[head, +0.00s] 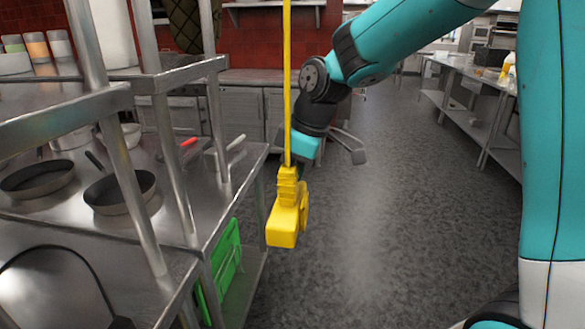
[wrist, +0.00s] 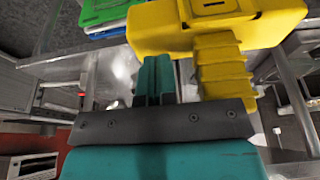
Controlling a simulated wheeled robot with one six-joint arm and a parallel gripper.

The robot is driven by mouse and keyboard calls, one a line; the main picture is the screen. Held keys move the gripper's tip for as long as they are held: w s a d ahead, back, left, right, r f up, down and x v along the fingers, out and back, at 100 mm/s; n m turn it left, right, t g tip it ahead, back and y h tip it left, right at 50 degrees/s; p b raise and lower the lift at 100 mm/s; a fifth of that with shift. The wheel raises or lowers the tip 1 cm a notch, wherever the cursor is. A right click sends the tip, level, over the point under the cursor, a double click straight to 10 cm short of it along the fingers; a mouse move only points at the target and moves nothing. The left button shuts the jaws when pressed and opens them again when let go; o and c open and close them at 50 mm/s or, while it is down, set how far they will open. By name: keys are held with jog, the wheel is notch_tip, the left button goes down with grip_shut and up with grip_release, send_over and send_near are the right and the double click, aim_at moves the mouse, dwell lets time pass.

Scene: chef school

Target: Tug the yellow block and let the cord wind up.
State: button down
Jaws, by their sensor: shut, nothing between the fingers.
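The yellow block (head: 284,226) hangs in the air in the head view, right of the steel counter, with a ribbed neck on top. The taut yellow cord (head: 287,80) runs from it straight up out of the picture. In the wrist view the block (wrist: 180,28) fills the upper right, its ribbed neck (wrist: 224,68) to the right of my fingers. My gripper (wrist: 154,62) is shut with nothing between its teal fingers. Its tips are close to the block's edge; I cannot tell whether they touch. In the head view the fingers are hidden behind the block and cord.
The steel counter (head: 225,165) with upright posts stands at the left, holding pans (head: 118,190) and a red-handled tool (head: 188,142). Green boards (head: 228,262) stand below it. Open floor (head: 400,220) lies to the right, with another steel table (head: 470,100) farther back.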

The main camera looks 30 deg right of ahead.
jog(key=shift+f+b, duration=1.55)
jog(key=shift+f, duration=0.9)
